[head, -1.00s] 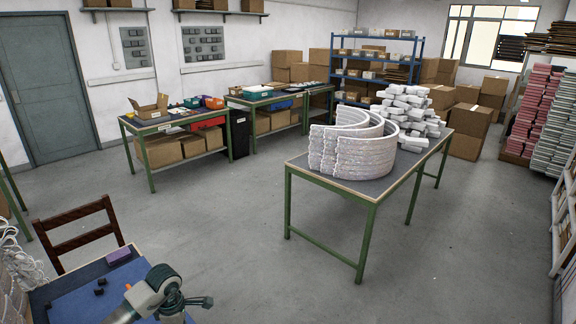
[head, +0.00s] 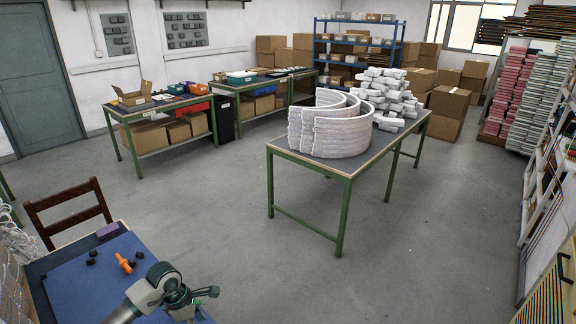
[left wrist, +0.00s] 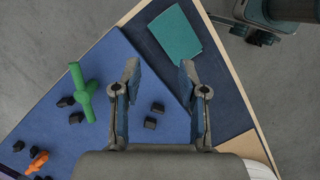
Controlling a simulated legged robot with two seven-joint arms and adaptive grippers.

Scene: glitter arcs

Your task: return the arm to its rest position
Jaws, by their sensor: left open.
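My left arm comes in from the bottom left of the head view, over the corner of a blue-topped table (head: 75,285). My left gripper (head: 200,297) is at its end, near the table's right edge. In the left wrist view the two fingers of my left gripper (left wrist: 160,76) are spread apart with nothing between them. They are above the blue mat (left wrist: 60,130) and its dark border.
The blue table holds a green three-armed piece (left wrist: 84,92), an orange piece (head: 123,262), a teal pad (left wrist: 173,34), a purple block (head: 107,230) and several small black blocks. A wooden chair (head: 68,212) stands behind it. A green-legged table (head: 345,170) carries white arcs. Floor between is clear.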

